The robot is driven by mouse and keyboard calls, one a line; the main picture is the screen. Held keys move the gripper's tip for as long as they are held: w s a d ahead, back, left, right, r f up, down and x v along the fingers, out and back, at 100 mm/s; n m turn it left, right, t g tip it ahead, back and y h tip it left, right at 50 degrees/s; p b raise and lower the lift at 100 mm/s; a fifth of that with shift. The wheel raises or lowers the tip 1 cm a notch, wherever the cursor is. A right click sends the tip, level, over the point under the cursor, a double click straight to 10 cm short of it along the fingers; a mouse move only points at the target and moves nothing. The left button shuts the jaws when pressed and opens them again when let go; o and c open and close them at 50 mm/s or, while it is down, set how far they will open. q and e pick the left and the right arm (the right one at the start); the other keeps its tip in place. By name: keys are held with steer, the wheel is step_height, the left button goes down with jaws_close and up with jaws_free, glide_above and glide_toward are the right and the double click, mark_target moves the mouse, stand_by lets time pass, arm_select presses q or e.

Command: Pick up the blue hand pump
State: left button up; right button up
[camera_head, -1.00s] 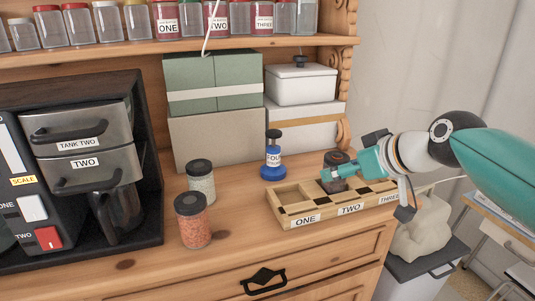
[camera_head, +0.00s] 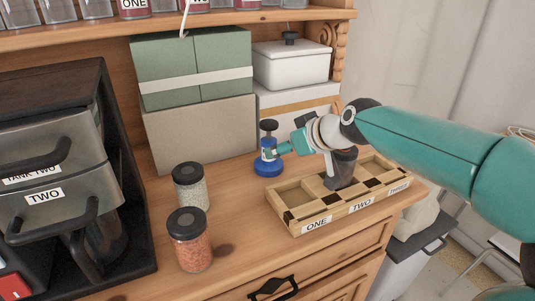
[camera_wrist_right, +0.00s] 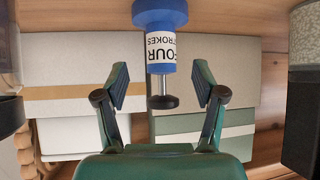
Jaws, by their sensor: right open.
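The blue hand pump (camera_head: 268,168) stands upright on the dresser top, left of the wooden tray. It has a wide blue base, a white label and a black knob on top. In the right wrist view the pump (camera_wrist_right: 160,48) appears upside down, with its label reading "FOUR STROKES". My right gripper (camera_head: 284,149) is at the pump's right side at label height. In the wrist view the jaws (camera_wrist_right: 162,86) are open, one finger on each side of the pump's upper part, with gaps on both sides. My left gripper is not in view.
Two jars, white (camera_head: 190,187) and orange (camera_head: 189,245), stand front left. Boxes (camera_head: 197,132) stand behind the pump. A tank machine (camera_head: 50,180) is at left.

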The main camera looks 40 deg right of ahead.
steer(key=shift+x, duration=1.1)
steer(key=shift+p+x, duration=0.8)
steer(key=shift+x, duration=1.85)
jaws_close()
